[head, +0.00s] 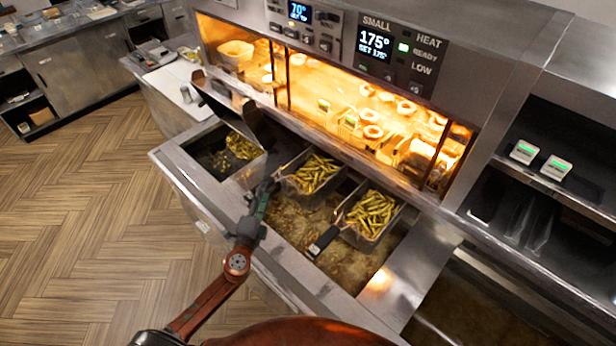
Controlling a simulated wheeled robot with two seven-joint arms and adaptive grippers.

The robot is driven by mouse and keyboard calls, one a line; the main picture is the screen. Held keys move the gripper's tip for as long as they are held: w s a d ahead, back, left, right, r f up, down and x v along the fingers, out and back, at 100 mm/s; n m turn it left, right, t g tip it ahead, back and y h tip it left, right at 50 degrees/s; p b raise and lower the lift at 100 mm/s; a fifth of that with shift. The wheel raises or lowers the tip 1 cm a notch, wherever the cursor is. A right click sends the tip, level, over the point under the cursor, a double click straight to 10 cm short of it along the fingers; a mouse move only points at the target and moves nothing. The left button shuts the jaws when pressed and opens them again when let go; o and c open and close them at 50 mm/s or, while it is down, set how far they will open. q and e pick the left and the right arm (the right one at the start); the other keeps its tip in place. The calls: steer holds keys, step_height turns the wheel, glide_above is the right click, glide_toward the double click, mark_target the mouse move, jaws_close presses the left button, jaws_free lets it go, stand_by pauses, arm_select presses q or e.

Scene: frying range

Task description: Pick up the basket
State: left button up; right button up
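Two wire baskets of fries sit in the fryer. The middle basket (312,176) is heaped with yellow-green fries, and the right basket (372,214) is similarly full. The right basket's dark handle (323,241) points toward the front left. My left gripper (266,190) is at the left front side of the middle basket, where that basket's handle would be. The gripper hides this spot, so I cannot tell whether its fingers are open or closed on the handle. My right gripper is out of view.
The fryer (350,282) holds brown oil around the baskets. A left bay (215,165) holds more fries. A lit warming shelf (350,110) with food stands behind, under a control panel (375,45). Dark shelves (560,150) are at right; open wooden floor (80,220) is at left.

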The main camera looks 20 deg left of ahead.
mark_target(267, 189)
arm_select(q)
steer(key=w, duration=0.1)
steer(key=w+p, duration=0.1)
steer(key=w, duration=0.2)
steer(key=shift+r+p, duration=0.3)
steer(key=shift+p, duration=0.05)
steer(key=shift+w+a, duration=0.1)
steer(key=shift+w, duration=0.25)
steer(key=shift+w+f, duration=0.15)
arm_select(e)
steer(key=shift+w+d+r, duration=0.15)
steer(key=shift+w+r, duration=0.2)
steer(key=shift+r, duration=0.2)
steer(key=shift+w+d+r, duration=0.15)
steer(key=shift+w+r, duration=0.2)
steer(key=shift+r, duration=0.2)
arm_select(q)
steer(key=shift+c, duration=0.5)
steer(key=shift+c, duration=0.8)
jaws_close()
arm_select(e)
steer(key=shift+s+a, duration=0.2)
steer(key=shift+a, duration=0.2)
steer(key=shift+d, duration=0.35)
